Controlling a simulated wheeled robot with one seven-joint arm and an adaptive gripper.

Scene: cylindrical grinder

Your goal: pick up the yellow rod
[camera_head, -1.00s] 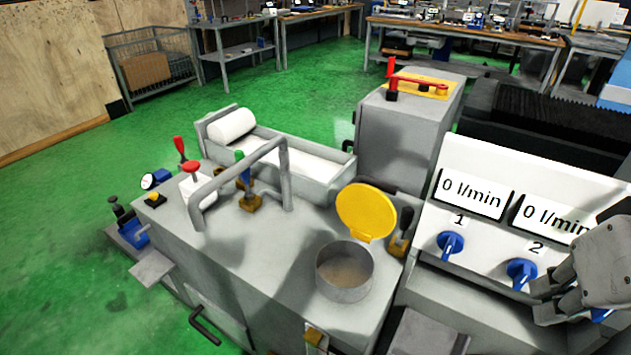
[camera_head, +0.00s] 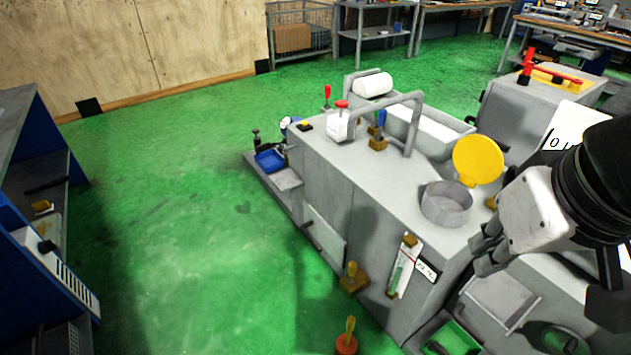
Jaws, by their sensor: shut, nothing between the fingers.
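Two short yellow upright pieces show low at the front of the grey machine. One (camera_head: 350,328) stands on a round orange-red base at the bottom edge, and one (camera_head: 351,269) stands on a brown block beside the machine's front. I cannot tell which, if either, is the yellow rod. My gripper (camera_head: 482,262) is at the right, its fingers pointing down-left, shut and empty. It appears in front of the machine's right end, well to the right of both yellow pieces.
The grey machine (camera_head: 330,185) carries a round pot (camera_head: 446,204) with a raised yellow lid (camera_head: 478,160) and a pipe handle (camera_head: 415,125). A green tray (camera_head: 455,340) lies at lower right. A blue cabinet (camera_head: 25,170) stands left. Green floor between is clear.

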